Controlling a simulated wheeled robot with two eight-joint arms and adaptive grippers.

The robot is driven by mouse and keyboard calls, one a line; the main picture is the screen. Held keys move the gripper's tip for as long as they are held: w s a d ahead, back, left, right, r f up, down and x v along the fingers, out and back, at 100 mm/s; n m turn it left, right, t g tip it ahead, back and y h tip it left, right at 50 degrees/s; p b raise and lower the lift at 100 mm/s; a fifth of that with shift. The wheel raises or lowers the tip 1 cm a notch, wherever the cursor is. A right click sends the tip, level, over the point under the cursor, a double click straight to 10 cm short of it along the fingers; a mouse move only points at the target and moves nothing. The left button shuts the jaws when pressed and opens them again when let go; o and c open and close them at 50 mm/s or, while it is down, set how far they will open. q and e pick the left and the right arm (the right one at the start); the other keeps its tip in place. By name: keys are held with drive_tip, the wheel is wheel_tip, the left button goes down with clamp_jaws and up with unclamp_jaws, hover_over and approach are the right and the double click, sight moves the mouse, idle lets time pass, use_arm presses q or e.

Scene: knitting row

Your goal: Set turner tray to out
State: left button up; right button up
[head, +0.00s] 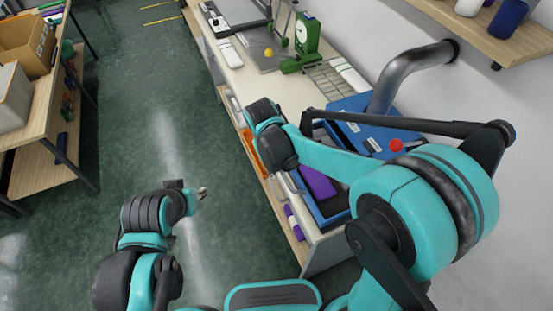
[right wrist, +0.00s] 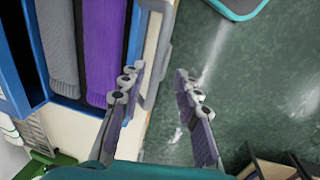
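The turner tray appears to be the blue-walled tray (head: 330,222) in the front of the bench, below the blue machine (head: 362,112) with a red ball knob (head: 396,145). It holds a purple and a dark grey knitted piece. In the right wrist view the tray's blue wall (right wrist: 42,62) and a grey bar handle (right wrist: 163,62) on the bench-front side show. My right gripper (right wrist: 158,76) is open, its fingers apart near the handle; no grip on it shows. In the head view my right arm partly covers this area. My left gripper (head: 203,192) is over the floor, small and unclear.
A green scale (head: 302,45) and a yellow ball (head: 268,52) stand farther along the bench. A grey pipe (head: 410,72) rises behind the blue machine. A wooden shelf rack (head: 45,150) stands at left. The green floor between is clear.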

wheel_tip(320, 180, up, 11)
drive_tip(key=a, duration=0.2)
drive_tip(key=shift+s, duration=0.4)
drive_tip(key=shift+f, duration=0.15)
drive_tip(key=s+d+f+m+t+y+b, duration=0.1)
drive_tip(key=s+d+f+m+t, duration=0.1)
drive_tip(key=s+d, duration=0.3)
drive_tip(key=s+d+f+m+t+y, duration=0.1)
drive_tip(key=s+d+t, duration=0.3)
drive_tip(key=d, duration=0.6)
drive_tip(key=shift+s+f+m+b, duration=0.4)
drive_tip(key=shift+s+f+m, duration=0.1)
drive_tip(key=shift+s, duration=0.25)
drive_tip(key=shift+a, duration=0.1)
idle(0.7)
